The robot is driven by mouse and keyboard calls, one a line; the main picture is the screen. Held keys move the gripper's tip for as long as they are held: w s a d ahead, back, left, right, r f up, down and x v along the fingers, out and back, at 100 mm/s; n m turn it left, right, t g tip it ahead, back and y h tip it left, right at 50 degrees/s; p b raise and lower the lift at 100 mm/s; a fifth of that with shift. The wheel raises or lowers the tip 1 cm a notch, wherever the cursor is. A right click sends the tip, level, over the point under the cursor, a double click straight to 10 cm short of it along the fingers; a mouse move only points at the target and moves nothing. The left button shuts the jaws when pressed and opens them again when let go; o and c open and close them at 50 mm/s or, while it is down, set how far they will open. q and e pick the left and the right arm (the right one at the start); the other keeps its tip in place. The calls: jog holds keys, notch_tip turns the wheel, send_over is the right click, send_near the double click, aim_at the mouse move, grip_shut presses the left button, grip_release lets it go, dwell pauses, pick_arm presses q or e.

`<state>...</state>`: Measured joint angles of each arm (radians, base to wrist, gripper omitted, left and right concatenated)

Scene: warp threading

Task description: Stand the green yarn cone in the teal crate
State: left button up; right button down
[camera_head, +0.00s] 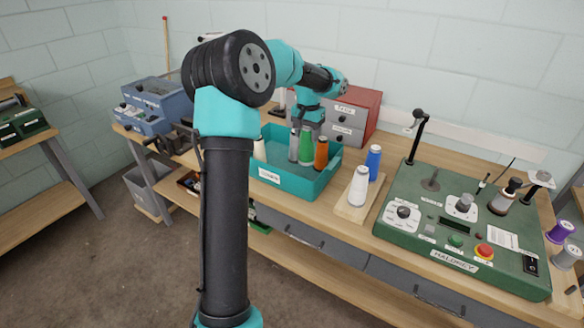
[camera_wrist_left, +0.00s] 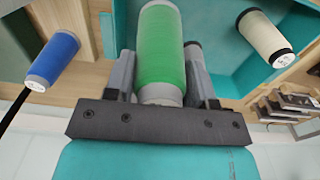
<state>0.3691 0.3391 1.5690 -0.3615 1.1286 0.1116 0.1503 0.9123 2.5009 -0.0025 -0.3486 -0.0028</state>
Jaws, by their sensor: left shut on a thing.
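The green yarn cone (camera_head: 306,146) is upright within the teal crate (camera_head: 292,181). It fills the middle of the left wrist view (camera_wrist_left: 160,45). My left gripper (camera_head: 307,122) reaches down from above and is shut on this cone; its two grey fingers (camera_wrist_left: 162,82) flank the cone's end in the wrist view. The cone's base is hidden, so I cannot tell whether it touches the crate floor. My right gripper is out of view.
An orange cone (camera_head: 321,153), a grey one (camera_head: 293,146) and a cream one (camera_head: 259,150) stand in the crate, close around. White (camera_head: 358,187) and blue (camera_head: 374,163) cones stand on a wooden board to the right. A green control panel (camera_head: 425,222) lies further right.

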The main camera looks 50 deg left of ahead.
aim_at(304, 159)
pick_arm(q)
jog(key=shift+s+a+f, duration=0.1)
jog(key=shift+a+f, duration=0.2)
jog(key=shift+a, duration=0.15)
jog(key=shift+f, duration=3.1)
jog(key=shift+f, duration=1.85)
jog(key=shift+f, duration=0.15)
jog(key=o, duration=0.8)
